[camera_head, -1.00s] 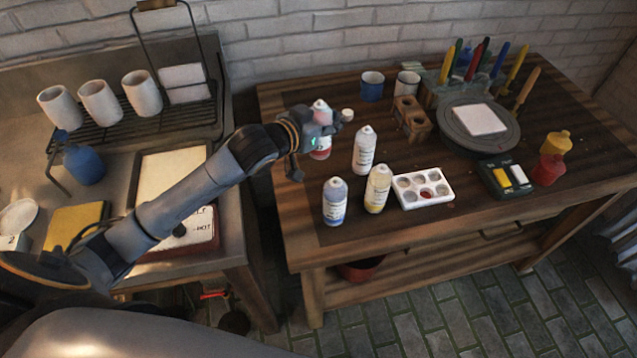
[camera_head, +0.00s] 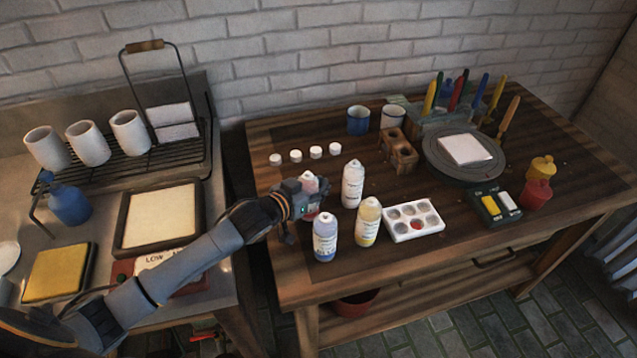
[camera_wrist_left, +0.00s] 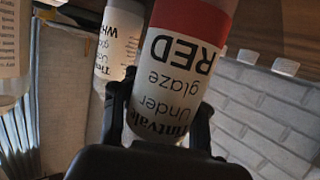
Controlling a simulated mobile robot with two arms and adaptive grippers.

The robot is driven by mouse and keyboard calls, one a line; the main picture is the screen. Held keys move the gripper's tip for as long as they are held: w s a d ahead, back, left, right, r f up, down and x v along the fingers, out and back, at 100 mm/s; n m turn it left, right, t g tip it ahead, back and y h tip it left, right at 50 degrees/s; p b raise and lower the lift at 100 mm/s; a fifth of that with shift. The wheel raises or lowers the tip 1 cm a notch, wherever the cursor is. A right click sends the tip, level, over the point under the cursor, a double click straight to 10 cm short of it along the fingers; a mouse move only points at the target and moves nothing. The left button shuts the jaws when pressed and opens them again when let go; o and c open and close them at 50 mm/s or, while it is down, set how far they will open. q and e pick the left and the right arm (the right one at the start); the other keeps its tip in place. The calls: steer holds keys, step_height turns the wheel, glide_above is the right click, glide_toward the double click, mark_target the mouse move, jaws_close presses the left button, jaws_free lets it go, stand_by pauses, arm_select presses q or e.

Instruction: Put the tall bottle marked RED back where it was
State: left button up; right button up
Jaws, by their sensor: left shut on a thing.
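The tall bottle marked RED (camera_head: 310,182) is in my left gripper (camera_head: 305,203), which is shut around it. The bottle looks upright, left of the tall white bottle (camera_head: 352,186) and behind the blue-labelled bottle (camera_head: 325,238). A yellow-labelled bottle (camera_head: 368,222) stands at the front. In the left wrist view the RED bottle (camera_wrist_left: 183,62) appears upside down between the fingers (camera_wrist_left: 160,112), its red band and label showing. The white-labelled bottle (camera_wrist_left: 118,45) is beside it there. Whether the RED bottle's base touches the table is hidden. My right gripper is not in view.
Several white caps (camera_head: 316,152) stand in a row behind the gripper. A paint palette (camera_head: 413,205) lies right of the bottles, and a wooden block (camera_head: 398,150) stands behind it. The table's left edge (camera_head: 262,225) is close to my left arm.

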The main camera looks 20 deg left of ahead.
arm_select(q)
steer(key=o, duration=1)
steer(key=v, duration=1.2)
steer(key=shift+r, duration=0.15)
